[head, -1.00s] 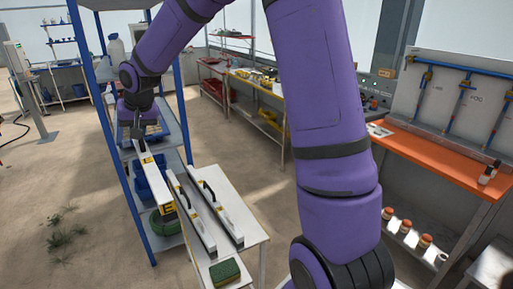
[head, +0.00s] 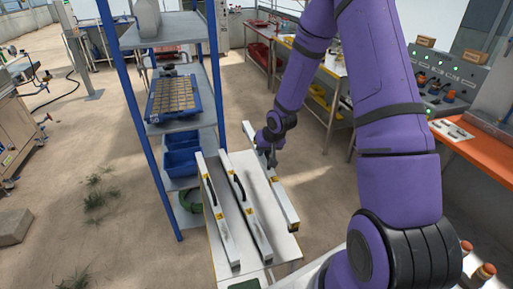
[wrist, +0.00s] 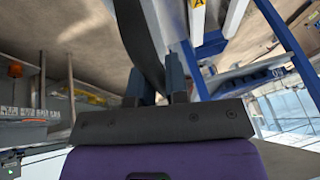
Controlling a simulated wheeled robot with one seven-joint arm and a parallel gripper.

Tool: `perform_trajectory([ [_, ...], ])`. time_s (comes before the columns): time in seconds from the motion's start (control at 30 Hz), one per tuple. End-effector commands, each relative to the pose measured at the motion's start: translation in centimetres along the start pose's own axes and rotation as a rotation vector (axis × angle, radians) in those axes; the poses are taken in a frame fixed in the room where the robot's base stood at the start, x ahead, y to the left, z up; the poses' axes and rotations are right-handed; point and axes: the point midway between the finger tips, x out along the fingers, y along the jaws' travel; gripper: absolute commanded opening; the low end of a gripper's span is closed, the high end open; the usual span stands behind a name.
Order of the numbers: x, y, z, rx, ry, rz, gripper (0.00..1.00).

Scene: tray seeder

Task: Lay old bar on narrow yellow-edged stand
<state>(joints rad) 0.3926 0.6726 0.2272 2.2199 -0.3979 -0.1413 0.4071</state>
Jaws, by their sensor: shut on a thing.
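My gripper (head: 270,160) is shut on a long pale bar (head: 285,203) with yellow labels, at the right side of the white table. The bar lies lengthwise along the table's right edge in the picture; I cannot tell whether it touches the top. In the wrist view my fingers (wrist: 160,84) close on a dark curved strip (wrist: 144,40), which looks like the bar's handle. Two similar bars with black handles, the left bar (head: 220,225) and the middle bar (head: 251,220), lie on the table. A long yellow-edged bench (head: 325,66) stands behind; I cannot identify the narrow stand surely.
A blue-posted shelf rack (head: 184,75) stands left of the table, holding a blue tray (head: 150,112) and blue bins (head: 180,158). An orange-topped bench (head: 480,140) is at the right. Open floor (head: 120,220) lies at the left.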

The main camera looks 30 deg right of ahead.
Motion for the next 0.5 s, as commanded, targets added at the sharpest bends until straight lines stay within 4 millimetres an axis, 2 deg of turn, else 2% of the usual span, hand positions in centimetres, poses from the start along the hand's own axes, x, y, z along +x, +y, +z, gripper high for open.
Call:
perform_trajectory([
  [0.13,0.9,1.0,1.2,-0.003,-0.001,-0.002,0.0],
  [0.5,2.9,1.5,2.1,-0.003,-0.001,-0.002,0.0],
])
